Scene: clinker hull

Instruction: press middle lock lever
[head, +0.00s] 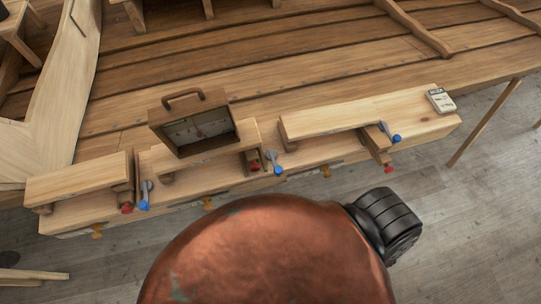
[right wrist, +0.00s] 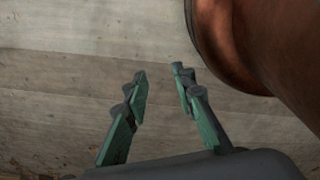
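The middle lock lever (head: 273,160) is a short grey lever with a blue tip, on the front of the light wood bench between two raised planks. A red knob (head: 255,165) sits just left of it. A similar lever (head: 145,194) is at the left and another (head: 384,129) at the right, each with a red knob near. My right gripper (right wrist: 158,75) shows only in the right wrist view, its green fingers apart with nothing between them, over bare grey floor. No lever shows in that view. My left gripper is in neither view.
A brown wooden case (head: 158,117) with a handle and a dial face stands on the bench left of the middle lever. A small white device (head: 440,101) lies at the bench's right end. Planked hull wood (head: 260,50) fills the back. Grey floor (head: 480,220) is clear at right.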

